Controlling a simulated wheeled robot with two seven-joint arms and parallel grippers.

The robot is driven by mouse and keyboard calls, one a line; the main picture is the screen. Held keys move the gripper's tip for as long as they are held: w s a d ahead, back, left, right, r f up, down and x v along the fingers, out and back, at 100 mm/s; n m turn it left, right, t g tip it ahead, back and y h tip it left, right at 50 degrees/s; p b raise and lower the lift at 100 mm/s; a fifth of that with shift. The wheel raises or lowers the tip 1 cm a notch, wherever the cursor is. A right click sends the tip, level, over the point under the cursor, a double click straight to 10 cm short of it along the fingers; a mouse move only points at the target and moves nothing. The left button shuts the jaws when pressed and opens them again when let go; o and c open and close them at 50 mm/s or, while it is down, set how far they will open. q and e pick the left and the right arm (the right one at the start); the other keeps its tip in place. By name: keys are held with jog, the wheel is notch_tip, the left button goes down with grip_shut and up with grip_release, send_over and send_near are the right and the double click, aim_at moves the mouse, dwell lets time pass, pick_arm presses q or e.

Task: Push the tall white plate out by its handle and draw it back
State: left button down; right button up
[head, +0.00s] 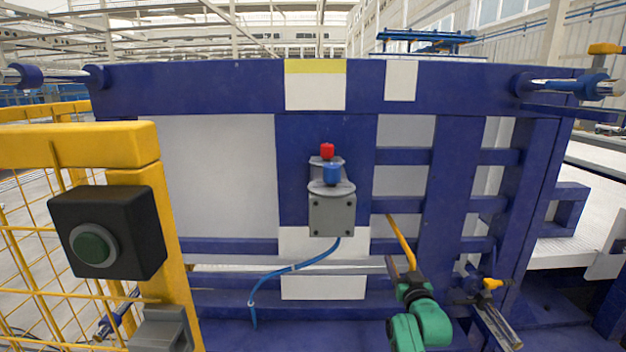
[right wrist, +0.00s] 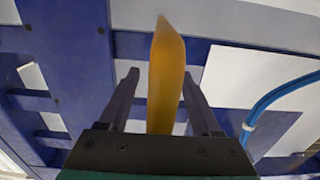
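A slim yellow handle (head: 402,240) slants down in front of the blue frame, right of centre. My right gripper (head: 403,264) is at its lower end, with dark fingers on a green arm. In the right wrist view the handle (right wrist: 166,80) runs between the two fingers (right wrist: 160,100), with a gap on both sides, so the gripper is open around it. White panels show behind the frame, among them a narrow one (head: 403,180) behind the bars above the handle. I cannot tell which panel the handle joins. My left gripper is not in view.
The blue frame (head: 200,88) fills the middle. A grey box with red and blue buttons (head: 331,213) is on it, with a blue hose (head: 292,268) hanging below. A yellow fence with a black button box (head: 107,232) stands at left. A yellow-handled clamp (head: 491,284) is right of my gripper.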

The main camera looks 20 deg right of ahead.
jog(key=shift+r, duration=0.2)
jog(key=p+v, duration=0.6)
jog(key=v, duration=0.1)
jog(key=shift+s+r, duration=0.1)
jog(key=shift+s, duration=0.1)
jog(key=shift+s+a, duration=0.1)
jog(key=shift+s, duration=0.15)
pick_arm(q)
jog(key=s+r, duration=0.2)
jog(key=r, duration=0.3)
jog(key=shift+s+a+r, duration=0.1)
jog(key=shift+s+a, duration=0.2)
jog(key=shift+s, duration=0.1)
